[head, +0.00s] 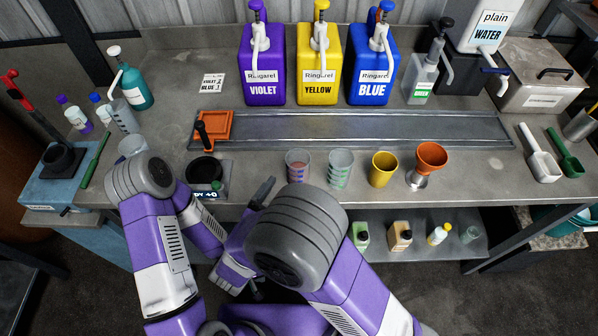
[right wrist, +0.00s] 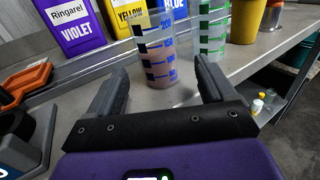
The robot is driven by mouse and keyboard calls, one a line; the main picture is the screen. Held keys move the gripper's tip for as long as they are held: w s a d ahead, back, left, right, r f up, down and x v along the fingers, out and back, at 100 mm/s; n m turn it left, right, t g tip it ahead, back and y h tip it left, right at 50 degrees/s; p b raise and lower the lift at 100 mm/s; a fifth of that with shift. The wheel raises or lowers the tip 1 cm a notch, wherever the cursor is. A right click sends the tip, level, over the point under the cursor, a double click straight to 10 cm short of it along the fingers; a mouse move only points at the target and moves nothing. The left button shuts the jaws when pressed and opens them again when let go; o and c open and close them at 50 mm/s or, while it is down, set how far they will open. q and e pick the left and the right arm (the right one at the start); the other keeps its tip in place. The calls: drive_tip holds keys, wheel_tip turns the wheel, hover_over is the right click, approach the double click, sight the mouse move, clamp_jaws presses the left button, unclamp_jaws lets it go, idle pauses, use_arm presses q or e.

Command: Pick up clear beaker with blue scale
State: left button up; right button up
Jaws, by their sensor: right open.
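The clear beaker with a blue scale (head: 298,165) stands upright near the bench's front edge, with a reddish tint low inside. In the right wrist view the same beaker (right wrist: 158,55) is ahead, in line with the gap between my right fingers and apart from them. My right gripper (right wrist: 160,88) is open and empty. In the head view one right finger (head: 263,191) shows just left of and below the beaker; my arm hides the other. My left forearm folds back toward my body, and its fingers are not clearly visible behind my right arm.
A clear beaker with a green scale (head: 340,168) stands close on the right, then a yellow cup (head: 383,169) and an orange funnel (head: 430,158). A black cup on a scale (head: 205,170) is to the left. A metal tray (head: 370,128) lies behind.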

sight(297, 172)
drive_tip(key=b+x, duration=0.1)
drive_tip(key=x, duration=0.6)
drive_tip(key=shift+a+r, duration=0.15)
drive_tip(key=c, duration=1)
